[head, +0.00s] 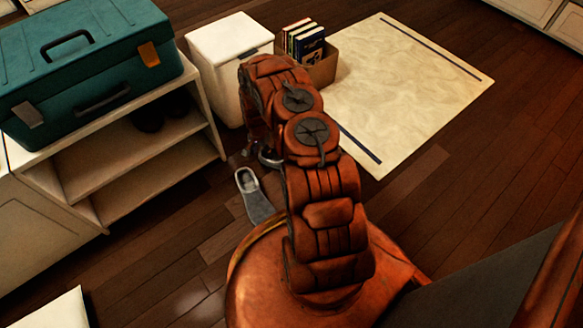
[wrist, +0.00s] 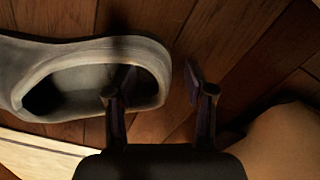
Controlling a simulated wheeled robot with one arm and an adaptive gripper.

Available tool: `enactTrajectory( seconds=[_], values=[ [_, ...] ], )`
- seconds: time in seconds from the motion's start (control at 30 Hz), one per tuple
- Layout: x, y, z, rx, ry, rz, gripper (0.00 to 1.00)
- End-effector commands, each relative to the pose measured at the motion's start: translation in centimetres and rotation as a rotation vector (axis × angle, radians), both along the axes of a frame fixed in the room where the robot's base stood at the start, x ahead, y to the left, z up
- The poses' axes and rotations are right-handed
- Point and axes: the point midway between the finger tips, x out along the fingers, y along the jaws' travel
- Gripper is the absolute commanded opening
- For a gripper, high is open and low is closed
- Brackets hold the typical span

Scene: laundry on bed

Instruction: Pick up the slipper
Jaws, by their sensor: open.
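The grey slipper (head: 254,197) lies on the wooden floor in the head view, left of my arm, with its opening toward the back. In the wrist view the slipper (wrist: 90,50) fills the upper left, its dark opening facing the camera. My gripper (wrist: 160,84) is open. Its left finger is over or inside the slipper's opening, and its right finger is outside the heel rim, so the rim lies between them in the picture. I cannot tell whether either finger touches it. In the head view my gripper is mostly hidden behind my arm.
An open shelf unit (head: 150,170) with a teal case (head: 85,65) on top stands at the left. A white bin (head: 225,50) and a cardboard box (head: 322,72) of books stand behind. A cream rug (head: 405,90) lies to the right. Bare floor surrounds the slipper's front side.

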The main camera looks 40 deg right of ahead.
Motion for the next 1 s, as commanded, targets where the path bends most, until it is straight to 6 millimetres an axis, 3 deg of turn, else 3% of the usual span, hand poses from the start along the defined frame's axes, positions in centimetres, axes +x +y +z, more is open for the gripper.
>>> enactTrajectory(
  seconds=[0.07, 0.53, 1.0],
  values=[
    [0.01, 0.00, 0.04, 0.000, 0.000, 0.000, 0.50],
    [0.00, 0.01, 0.03, 0.000, 0.000, 0.000, 0.01],
    [0.01, -0.01, 0.36, 0.000, 0.000, 0.000, 0.00]
  ],
)
